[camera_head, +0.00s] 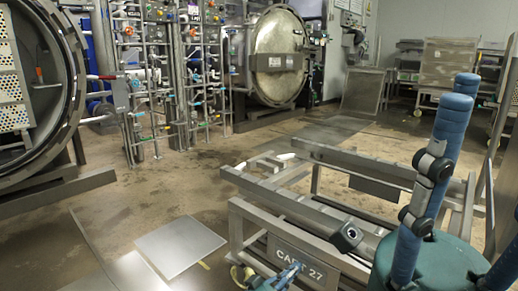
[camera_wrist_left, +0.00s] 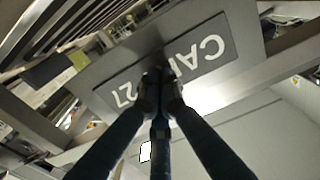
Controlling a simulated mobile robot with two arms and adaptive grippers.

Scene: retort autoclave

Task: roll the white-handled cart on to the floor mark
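The cart (camera_head: 292,207) is a grey metal frame with a plate reading CART 27 (camera_head: 299,267) on its near end. My left gripper (camera_head: 290,277) is low at the near end, at the plate. In the left wrist view its dark blue fingers (camera_wrist_left: 161,88) come together in front of the upside-down plate (camera_wrist_left: 200,60); I see nothing clearly between them. My right gripper (camera_head: 457,90) stands large at the right, partly cut off, its blue fingers raised above a teal palm. I cannot clearly identify the floor mark.
A flat metal sheet (camera_head: 180,246) lies on the floor left of the cart, with a small yellow strip (camera_head: 204,265) at its edge. Other carts (camera_head: 447,65) stand at the back right.

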